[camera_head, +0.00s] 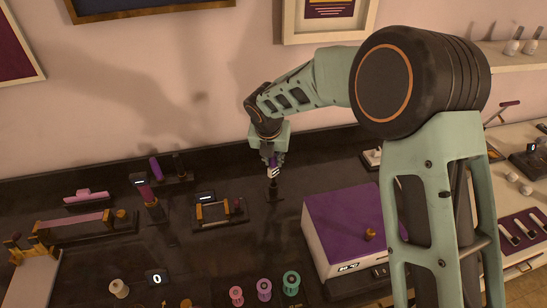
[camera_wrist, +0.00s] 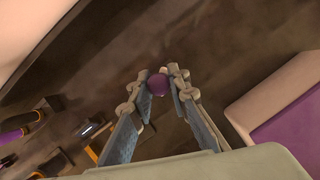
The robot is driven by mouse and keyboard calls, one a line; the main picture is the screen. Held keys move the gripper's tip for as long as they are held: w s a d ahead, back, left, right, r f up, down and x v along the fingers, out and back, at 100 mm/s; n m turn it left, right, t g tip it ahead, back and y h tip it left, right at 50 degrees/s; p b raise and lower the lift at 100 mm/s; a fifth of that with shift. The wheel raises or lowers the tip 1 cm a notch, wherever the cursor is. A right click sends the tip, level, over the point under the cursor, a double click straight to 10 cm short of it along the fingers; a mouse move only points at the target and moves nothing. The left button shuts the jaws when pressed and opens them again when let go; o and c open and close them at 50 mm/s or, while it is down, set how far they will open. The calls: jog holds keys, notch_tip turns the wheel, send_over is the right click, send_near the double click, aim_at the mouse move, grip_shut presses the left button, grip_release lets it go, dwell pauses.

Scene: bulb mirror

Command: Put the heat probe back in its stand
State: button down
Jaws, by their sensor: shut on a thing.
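My gripper (camera_head: 272,160) points down over the dark counter, left of the purple-topped box. It is shut on the heat probe, whose round purple end (camera_wrist: 157,84) shows between the fingers in the wrist view. In the head view a pale and purple part of the probe (camera_head: 273,170) shows just below the fingers. A small dark upright piece with a flat base (camera_head: 274,190) is directly beneath; I cannot tell whether it is the probe's stand or whether the probe touches it.
The purple-topped box (camera_head: 340,218) stands close on the right. A small framed device with a display (camera_head: 217,212) and an upright post (camera_head: 151,203) are on the left. Several coloured spools (camera_head: 264,289) stand at the front. The wall is close behind.

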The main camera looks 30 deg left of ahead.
jog(key=shift+f+b, duration=0.65)
jog(key=shift+f, duration=0.55)
jog(key=c, duration=1.8)
grip_release()
jog(key=shift+o, duration=0.2)
jog(key=shift+r, duration=0.1)
jog(key=v, duration=1.2)
